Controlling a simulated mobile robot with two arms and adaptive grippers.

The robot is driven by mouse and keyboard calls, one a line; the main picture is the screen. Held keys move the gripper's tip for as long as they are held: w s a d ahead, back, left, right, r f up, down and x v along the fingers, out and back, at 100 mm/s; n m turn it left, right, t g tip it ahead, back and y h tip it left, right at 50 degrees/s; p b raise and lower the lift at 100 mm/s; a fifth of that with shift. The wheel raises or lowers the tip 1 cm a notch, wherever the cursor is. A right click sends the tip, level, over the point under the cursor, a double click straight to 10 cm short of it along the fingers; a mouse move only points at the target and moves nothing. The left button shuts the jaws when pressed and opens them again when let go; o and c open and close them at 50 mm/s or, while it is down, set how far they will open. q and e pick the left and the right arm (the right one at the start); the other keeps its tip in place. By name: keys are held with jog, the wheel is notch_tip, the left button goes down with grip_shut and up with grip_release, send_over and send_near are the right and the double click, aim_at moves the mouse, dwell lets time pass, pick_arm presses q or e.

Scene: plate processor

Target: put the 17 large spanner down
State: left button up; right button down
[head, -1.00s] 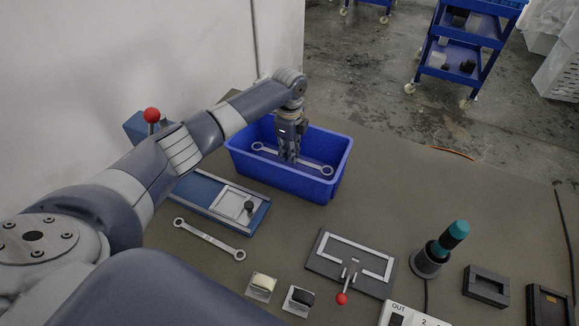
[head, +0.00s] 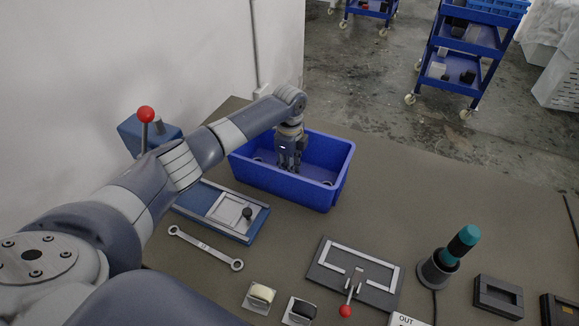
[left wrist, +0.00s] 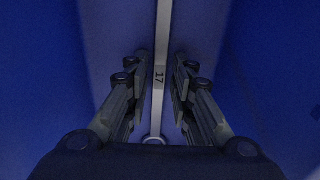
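The 17 large spanner (left wrist: 159,77) lies in the blue bin (head: 327,201). Its "17" mark shows between my left fingers in the left wrist view. In the head view only its ring ends show, one of them at the right (head: 328,183), low in the bin; the gripper hides its middle. My left gripper (head: 288,170) points down into the bin, with its fingers on either side of the shaft. The left wrist view shows the fingers (left wrist: 160,88) apart, with a gap on both sides of the spanner. My right gripper is not in view.
Another spanner (head: 205,247) lies on the table (head: 390,180), in front of a blue-based fixture (head: 215,222). A dark plate with a red-knobbed clamp (head: 352,278), a teal-topped tool (head: 448,257) and small blocks stand to the right. The table right of the bin is clear.

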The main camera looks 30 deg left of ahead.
pick_arm(q)
jog(key=shift+r, duration=0.1)
notch_tip(320, 180, up, 12)
jog(key=shift+b, duration=0.4)
dwell(0.3)
jog(key=shift+r, duration=0.1)
